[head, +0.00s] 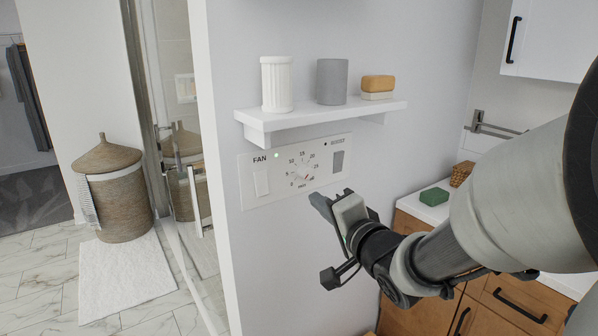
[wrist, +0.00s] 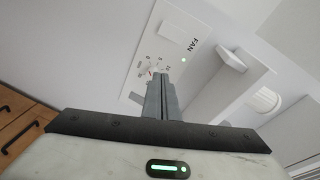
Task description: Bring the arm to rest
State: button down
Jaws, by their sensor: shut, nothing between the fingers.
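My gripper (head: 322,203) is stretched out in front of the wall control panel (head: 262,200), just below its right part. In the wrist view my gripper (wrist: 162,78) is shut and empty, its fingertips near the timer dial (wrist: 150,66). I cannot tell whether the tips touch the panel. The panel is white, with a FAN label, a rocker switch (head: 262,183), a timer dial (head: 301,171) and a grey switch (head: 338,161). A small green light (head: 277,156) glows beside the FAN label.
A white shelf (head: 330,119) juts out above the panel, bearing a ribbed white cup (head: 277,84), a grey cup (head: 332,81) and soap bars (head: 378,85). A wooden vanity (head: 420,249) stands at right. A wicker basket (head: 117,195) and white mat (head: 125,272) are at left.

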jog(key=s+d+f+n+g+h, duration=0.1)
jog(key=s+d+n+g+h, duration=0.3)
jog(key=s+d+h, duration=0.45)
jog(key=s+d+f+n+g+y, duration=0.1)
jog(key=s+f+n+g, duration=0.15)
jog(key=s, duration=0.55)
jog(key=s+f+n+g+y, duration=0.1)
jog(key=s+n+g, duration=0.2)
jog(key=s, duration=0.5)
notch_tip(320, 180, up, 17)
jog(key=s+p, duration=0.1)
jog(key=p, duration=1.5)
jog(key=shift+p, duration=0.35)
jog(key=shift+g, duration=0.25)
